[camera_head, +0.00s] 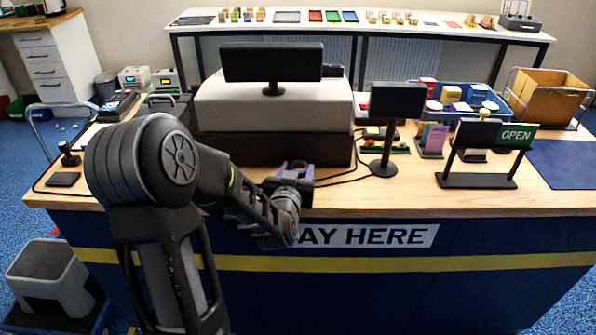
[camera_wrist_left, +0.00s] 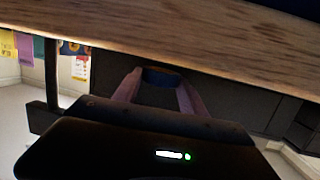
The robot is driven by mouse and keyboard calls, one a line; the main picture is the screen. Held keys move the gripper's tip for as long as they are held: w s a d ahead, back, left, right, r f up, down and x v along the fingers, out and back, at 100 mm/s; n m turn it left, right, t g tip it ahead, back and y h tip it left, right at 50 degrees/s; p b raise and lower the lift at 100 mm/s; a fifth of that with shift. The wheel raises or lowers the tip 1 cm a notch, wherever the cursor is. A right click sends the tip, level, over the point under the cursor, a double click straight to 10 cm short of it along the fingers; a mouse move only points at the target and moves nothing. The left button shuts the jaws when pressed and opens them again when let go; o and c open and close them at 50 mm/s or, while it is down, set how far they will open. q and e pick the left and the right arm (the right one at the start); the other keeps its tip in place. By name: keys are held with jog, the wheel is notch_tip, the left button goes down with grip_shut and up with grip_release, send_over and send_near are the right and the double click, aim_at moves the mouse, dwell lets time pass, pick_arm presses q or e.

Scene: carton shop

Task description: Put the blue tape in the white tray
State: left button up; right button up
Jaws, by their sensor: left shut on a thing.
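My left gripper (camera_head: 296,168) is over the front part of the wooden counter, in front of the cash register. In the left wrist view its two purple-tinted fingers (camera_wrist_left: 158,88) are shut on the blue tape (camera_wrist_left: 160,76), a dark blue piece between the fingertips. In the head view the tape is mostly hidden by the gripper. I cannot make out the white tray for certain; a pale flat edge (camera_head: 87,137) shows at the counter's left, partly behind my arm. My right gripper is not in view.
The register with its dark screen (camera_head: 271,62) stands behind the gripper. A small display on a post (camera_head: 396,102) is to its right, then an OPEN sign (camera_head: 516,135), a blue crate (camera_head: 415,105) and a cardboard box (camera_head: 549,92). The counter's front right (camera_head: 400,198) is clear.

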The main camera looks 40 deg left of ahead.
pick_arm(q)
jog(key=shift+w+a+f, duration=0.35)
jog(key=shift+w+f, duration=0.25)
jog(key=shift+f, duration=0.1)
jog(key=o, duration=1.3)
